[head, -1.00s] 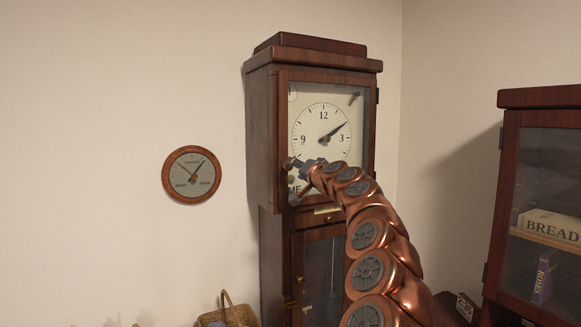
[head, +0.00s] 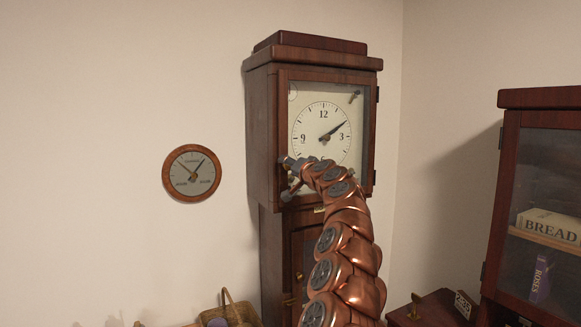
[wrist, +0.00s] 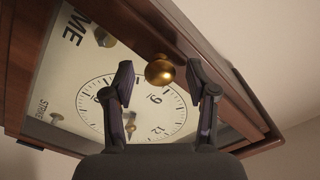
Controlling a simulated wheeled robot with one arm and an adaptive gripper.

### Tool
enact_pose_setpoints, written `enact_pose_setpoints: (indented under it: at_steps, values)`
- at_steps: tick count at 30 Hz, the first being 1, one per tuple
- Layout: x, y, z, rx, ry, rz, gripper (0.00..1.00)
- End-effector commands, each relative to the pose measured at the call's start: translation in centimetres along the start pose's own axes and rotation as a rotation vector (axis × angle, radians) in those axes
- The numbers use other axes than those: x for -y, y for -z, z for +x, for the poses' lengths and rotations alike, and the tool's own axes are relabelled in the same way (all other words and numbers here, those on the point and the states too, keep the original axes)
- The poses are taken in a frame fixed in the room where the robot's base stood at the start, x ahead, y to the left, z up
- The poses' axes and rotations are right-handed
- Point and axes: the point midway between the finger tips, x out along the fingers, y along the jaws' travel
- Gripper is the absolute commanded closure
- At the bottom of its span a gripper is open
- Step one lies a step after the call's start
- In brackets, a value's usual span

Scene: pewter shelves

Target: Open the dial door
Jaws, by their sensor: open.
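The tall wooden clock's dial door (head: 372,132) is a glazed wooden frame over a white dial (head: 338,105). It looks shut, with hinges on its right side. A round brass knob (wrist: 160,70) on the door frame shows in the wrist view, between and just beyond my two fingertips. My gripper (head: 288,163) is at the left edge of the dial door in the head view. Its fingers are spread, one on each side of the knob; I cannot tell whether they touch it. In the head view my gripper and arm hide the knob and the dial's lower part.
A round gauge (head: 191,174) hangs on the wall at left. A wicker basket (head: 232,312) sits low in front of the clock. A glazed cabinet (head: 505,190) with books stands at right. The wall left of the clock is mostly clear.

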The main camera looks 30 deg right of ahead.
Motion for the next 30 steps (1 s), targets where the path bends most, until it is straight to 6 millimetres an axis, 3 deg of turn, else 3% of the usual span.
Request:
enact_pose_setpoints:
  at_steps: [8, 24, 30]
  values:
    - [-0.01, 0.0, 0.03, 0.0, 0.0, 0.0, 0.43]
    - [-0.03, 0.0, 0.04, 0.0, 0.0, 0.0, 0.98]
    - [-0.04, 0.0, 0.03, 0.0, 0.0, 0.0, 1.0]
